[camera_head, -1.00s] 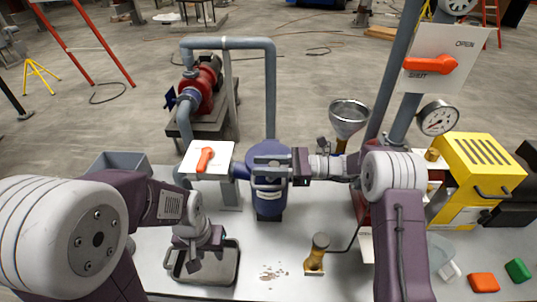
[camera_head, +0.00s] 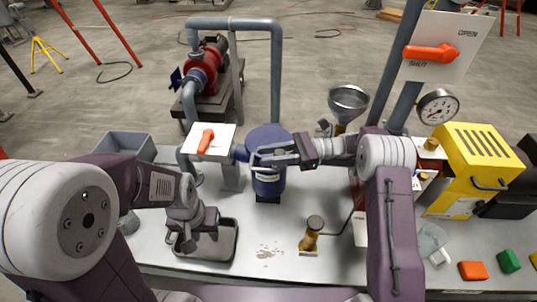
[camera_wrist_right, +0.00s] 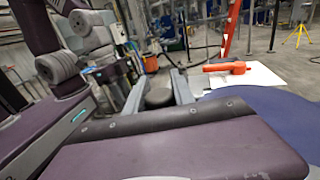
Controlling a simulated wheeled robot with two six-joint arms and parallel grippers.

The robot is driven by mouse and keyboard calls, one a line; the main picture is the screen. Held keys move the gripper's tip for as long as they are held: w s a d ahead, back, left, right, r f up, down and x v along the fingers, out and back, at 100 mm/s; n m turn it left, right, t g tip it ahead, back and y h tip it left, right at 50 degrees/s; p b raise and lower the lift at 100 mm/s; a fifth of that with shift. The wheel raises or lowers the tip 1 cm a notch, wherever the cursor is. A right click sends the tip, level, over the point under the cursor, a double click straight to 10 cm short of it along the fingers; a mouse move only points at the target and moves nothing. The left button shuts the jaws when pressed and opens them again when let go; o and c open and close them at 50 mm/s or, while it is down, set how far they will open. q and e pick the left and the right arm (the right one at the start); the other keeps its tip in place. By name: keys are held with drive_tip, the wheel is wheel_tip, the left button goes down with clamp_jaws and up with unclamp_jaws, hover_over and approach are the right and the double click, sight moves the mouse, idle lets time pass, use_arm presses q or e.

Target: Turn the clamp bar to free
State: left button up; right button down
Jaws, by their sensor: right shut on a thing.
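The blue filter housing (camera_head: 268,183) stands upright on the bench in the head view. Its blue lid also shows in the right wrist view (camera_wrist_right: 265,105). My right gripper (camera_head: 268,154) reaches in from the right over the lid, its fingers shut on the clamp bar. The bar is mostly hidden by the fingers; a dark grey rounded piece (camera_wrist_right: 158,97) shows between them in the right wrist view. My left gripper (camera_head: 187,243) hangs pointing down over a grey tray (camera_head: 222,250), away from the housing; its finger gap is not clear.
An orange lever on a white plate (camera_head: 222,139) stands just left of the housing. Another orange lever (camera_head: 430,53) is on the OPEN/SHUT panel. A steel funnel (camera_head: 348,98), a gauge (camera_head: 438,106) and a yellow box (camera_head: 478,165) stand right. A brass-coloured post (camera_head: 310,236) stands in front.

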drive_tip(key=c, duration=1.1)
unclamp_jaws()
drive_tip(key=shift+o, duration=0.2)
drive_tip(key=v, duration=0.9)
